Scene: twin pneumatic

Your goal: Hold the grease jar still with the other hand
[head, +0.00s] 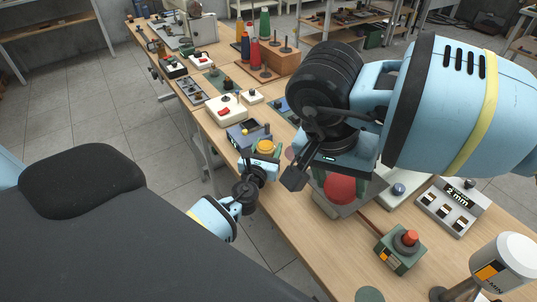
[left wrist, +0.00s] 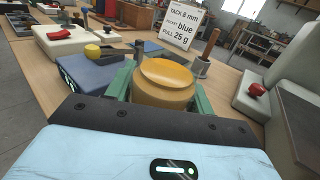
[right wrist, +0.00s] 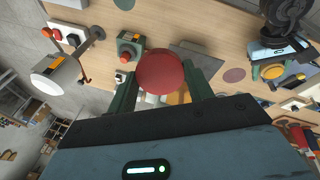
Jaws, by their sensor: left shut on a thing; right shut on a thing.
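The grease jar, a squat amber jar with a yellow-orange lid (left wrist: 167,76), stands upright on the bench between the green fingers of my left gripper (left wrist: 160,92). The gripper is shut on its sides. In the head view the jar's lid (head: 265,146) shows at the bench's near edge, beside my left gripper (head: 263,155). My right gripper (right wrist: 160,85) is shut on a round red thing (right wrist: 160,72), also seen in the head view (head: 340,188) under my right wrist. Its lower part is hidden, so I cannot tell what it is joined to.
A green box with a red knob (head: 400,248), a grey "2 mm" box (head: 452,207) and a white cylinder (head: 505,263) stand at the near right of the bench. A blue-grey device (head: 243,136) and a white box with a red switch (head: 226,111) lie beyond the jar.

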